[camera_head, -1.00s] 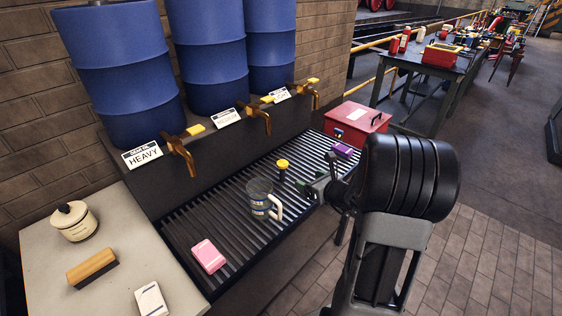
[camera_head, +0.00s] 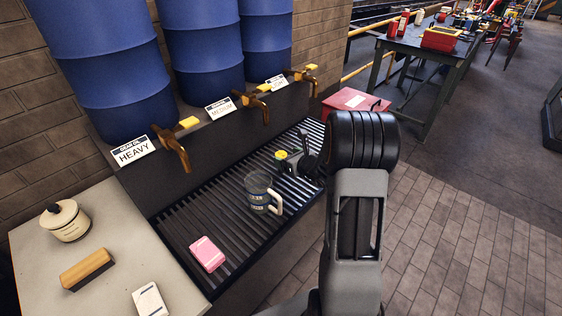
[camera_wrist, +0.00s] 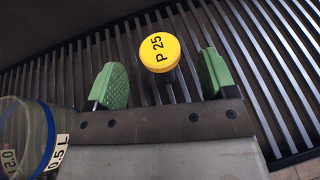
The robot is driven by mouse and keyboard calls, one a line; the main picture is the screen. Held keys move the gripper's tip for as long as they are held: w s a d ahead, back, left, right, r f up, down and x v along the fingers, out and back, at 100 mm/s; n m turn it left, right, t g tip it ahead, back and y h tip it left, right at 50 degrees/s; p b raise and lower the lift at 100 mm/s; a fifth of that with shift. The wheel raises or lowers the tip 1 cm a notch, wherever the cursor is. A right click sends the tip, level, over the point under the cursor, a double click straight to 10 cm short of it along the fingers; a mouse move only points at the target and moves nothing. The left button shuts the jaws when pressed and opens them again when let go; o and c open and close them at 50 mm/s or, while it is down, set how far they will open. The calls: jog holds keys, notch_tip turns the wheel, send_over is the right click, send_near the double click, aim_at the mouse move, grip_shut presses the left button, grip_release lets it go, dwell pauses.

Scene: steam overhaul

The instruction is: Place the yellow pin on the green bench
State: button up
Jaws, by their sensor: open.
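The yellow pin (camera_head: 281,155), a dark post with a yellow cap, stands on the slatted drip grate. In the wrist view its cap (camera_wrist: 159,52) reads "P 25". My gripper (camera_head: 297,161) is open beside it. In the wrist view the green finger pads of my gripper (camera_wrist: 163,78) stand left and right of the pin, with gaps on both sides; the cap lies toward the fingertips. Whether the pin is fully between the pads in depth I cannot tell. A dark greenish bench (camera_head: 428,50) stands at the back right with red items on it.
A clear mug (camera_head: 259,190) with a white handle stands close to my gripper; it also shows in the wrist view (camera_wrist: 22,135). A pink block (camera_head: 207,254) lies on the grate (camera_head: 185,226). Brass taps overhang it. A red box (camera_head: 350,102) is partly behind my arm.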

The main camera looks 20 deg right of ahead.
aim_at(282, 154)
jog(key=shift+x, duration=2.25)
jog(key=shift+c, duration=0.3)
jog(key=c, duration=1.2)
jog(key=shift+c, duration=0.8)
jog(key=shift+r, duration=0.1)
